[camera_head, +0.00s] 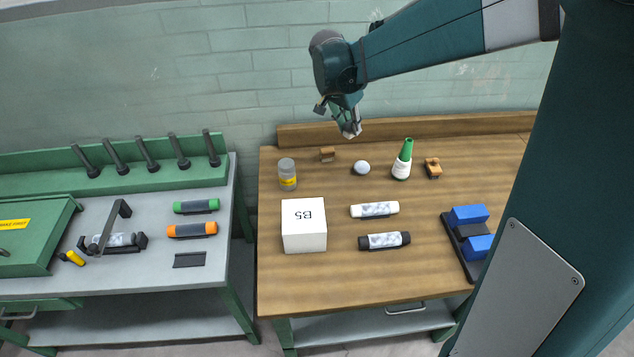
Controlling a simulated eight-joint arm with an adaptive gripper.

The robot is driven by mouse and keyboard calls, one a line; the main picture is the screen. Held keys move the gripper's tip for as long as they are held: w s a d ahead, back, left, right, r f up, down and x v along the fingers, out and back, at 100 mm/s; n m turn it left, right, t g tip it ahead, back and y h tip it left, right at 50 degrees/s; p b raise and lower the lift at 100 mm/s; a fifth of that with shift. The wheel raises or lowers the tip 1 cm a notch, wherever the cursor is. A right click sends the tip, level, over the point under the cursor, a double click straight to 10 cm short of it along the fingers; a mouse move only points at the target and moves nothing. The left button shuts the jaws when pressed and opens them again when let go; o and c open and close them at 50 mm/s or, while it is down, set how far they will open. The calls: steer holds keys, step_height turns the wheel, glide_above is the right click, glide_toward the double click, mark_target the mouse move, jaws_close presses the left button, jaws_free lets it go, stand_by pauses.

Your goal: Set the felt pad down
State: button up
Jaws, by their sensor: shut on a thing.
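My gripper (345,119) is above the back of the wooden workbench (330,278), in front of the tiled wall. It is shut on a small pale grey piece (351,131), which I take to be the felt pad. The piece shows at the fingertips, held tilted in the air above the bench; the fingers hide part of it.
Near the gripper stand a small wooden block (327,154), a white round thing (361,168), a green-capped bottle (402,162) and a brown stamp-like thing (432,168).

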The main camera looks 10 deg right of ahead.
steer(key=a+n, duration=0.1)
steer(key=a, duration=1)
step_height(320, 180, down, 11)
steer(key=shift+w+d+f+p, duration=0.15)
steer(key=shift+d+p, duration=0.05)
steer(key=shift+p, duration=0.15)
steer(key=shift+f, duration=3.1)
steer(key=shift+f, duration=0.1)
steer(key=shift+f, duration=1.75)
steer(key=shift+f+b, duration=0.2)
steer(key=shift+b, duration=0.25)
